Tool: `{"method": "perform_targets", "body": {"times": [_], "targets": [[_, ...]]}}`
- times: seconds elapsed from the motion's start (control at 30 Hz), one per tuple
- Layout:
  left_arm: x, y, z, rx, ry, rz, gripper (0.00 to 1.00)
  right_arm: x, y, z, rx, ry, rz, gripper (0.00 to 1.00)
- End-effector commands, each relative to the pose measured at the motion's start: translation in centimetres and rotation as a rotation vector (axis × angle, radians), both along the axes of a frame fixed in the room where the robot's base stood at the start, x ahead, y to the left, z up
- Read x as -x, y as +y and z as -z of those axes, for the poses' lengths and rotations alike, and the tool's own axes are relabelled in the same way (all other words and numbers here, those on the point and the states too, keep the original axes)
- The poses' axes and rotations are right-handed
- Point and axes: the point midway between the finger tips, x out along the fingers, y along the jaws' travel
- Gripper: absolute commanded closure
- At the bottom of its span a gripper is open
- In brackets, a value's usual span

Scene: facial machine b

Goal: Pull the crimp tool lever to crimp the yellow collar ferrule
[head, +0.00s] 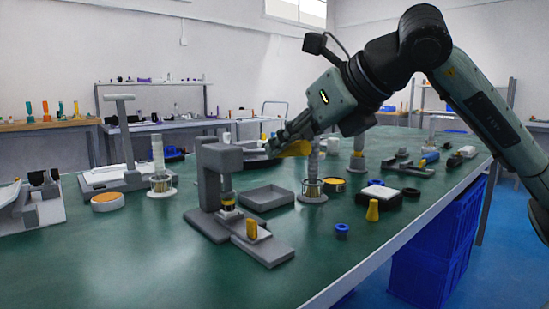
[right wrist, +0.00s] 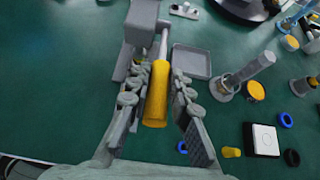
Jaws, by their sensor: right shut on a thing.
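The grey crimp tool (head: 211,165) stands on the green table, an upright frame on a flat base. Its lever ends in a yellow handle (head: 297,148), sticking out to the right near the frame's top. My right gripper (head: 280,142) is shut on this handle; in the right wrist view the handle (right wrist: 157,95) lies between the two fingers. A small yellow-banded piece (head: 228,201) stands under the press head; I cannot tell for sure that it is the collar ferrule. A yellow block (head: 251,229) stands on the base in front. My left gripper is not in view.
A grey tray (head: 267,198) lies just right of the tool. Further right are a yellow cone (head: 372,211), a blue ring (head: 341,230) and a white-topped block (head: 381,193). Silver posts (head: 313,172) stand behind.

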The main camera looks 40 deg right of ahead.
Motion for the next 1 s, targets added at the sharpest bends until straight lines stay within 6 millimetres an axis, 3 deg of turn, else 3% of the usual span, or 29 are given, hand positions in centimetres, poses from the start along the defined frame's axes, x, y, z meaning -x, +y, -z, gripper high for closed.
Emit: {"method": "perform_targets", "body": {"times": [0.23,0.57,1.0], "targets": [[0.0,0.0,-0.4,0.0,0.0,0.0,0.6,-0.1,0.0,-0.8,-0.002,-0.013,0.001,1.0],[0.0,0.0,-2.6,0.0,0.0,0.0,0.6,-0.7,0.0,-2.7,-0.003,-0.013,0.001,1.0],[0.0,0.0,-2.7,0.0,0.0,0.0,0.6,-0.8,0.0,-2.8,-0.002,-0.014,0.002,1.0]]}}
